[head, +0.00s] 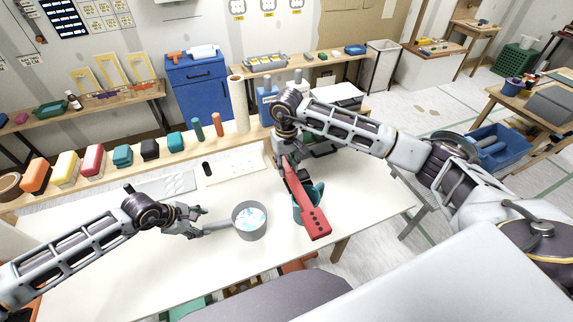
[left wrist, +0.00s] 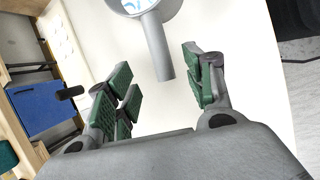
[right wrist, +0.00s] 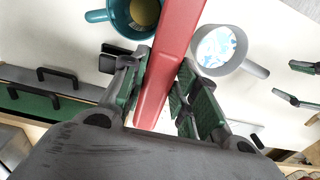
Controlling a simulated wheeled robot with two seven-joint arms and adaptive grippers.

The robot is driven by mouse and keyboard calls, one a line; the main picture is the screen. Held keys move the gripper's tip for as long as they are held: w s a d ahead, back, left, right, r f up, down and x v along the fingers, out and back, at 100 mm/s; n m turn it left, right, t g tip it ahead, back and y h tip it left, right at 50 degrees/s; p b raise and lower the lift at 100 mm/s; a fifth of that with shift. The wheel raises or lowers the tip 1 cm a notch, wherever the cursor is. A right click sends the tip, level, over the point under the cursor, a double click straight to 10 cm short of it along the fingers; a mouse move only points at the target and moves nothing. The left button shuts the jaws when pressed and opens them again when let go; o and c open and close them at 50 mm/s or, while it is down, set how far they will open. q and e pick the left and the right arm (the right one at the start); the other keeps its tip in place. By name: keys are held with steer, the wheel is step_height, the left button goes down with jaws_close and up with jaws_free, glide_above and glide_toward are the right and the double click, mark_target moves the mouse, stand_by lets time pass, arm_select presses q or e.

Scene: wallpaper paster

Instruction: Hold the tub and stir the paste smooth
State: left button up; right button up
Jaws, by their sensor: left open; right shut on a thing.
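The grey tub (head: 249,235) stands on the white table, with white and blue paste (head: 249,219) inside and a straight handle (head: 217,229) pointing left. My left gripper (head: 194,222) is open and empty by the handle's end. In the left wrist view the handle (left wrist: 158,50) reaches between the open fingers (left wrist: 160,78), touching neither. My right gripper (head: 287,170) is shut on a long red bar-shaped tool (head: 312,215), which slants down to the right of the tub, outside it. The tool (right wrist: 170,50) also shows between the fingers in the right wrist view.
A teal mug (right wrist: 122,16) with brownish contents stands right of the tub, partly behind the red tool in the head view. A row of coloured blocks (head: 66,168) and a pale roll (head: 238,103) line the back shelf. The table's front left is clear.

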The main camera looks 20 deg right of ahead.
mark_target(213, 226)
arm_select(q)
steer(key=x, duration=0.4)
steer(key=shift+b, duration=0.35)
arm_select(e)
steer(key=shift+f, duration=0.3)
arm_select(q)
steer(key=shift+b+x, duration=1.9)
steer(key=shift+x, duration=0.9)
arm_select(e)
steer(key=shift+f, duration=1.85)
arm_select(q)
jaws_close()
jaws_free()
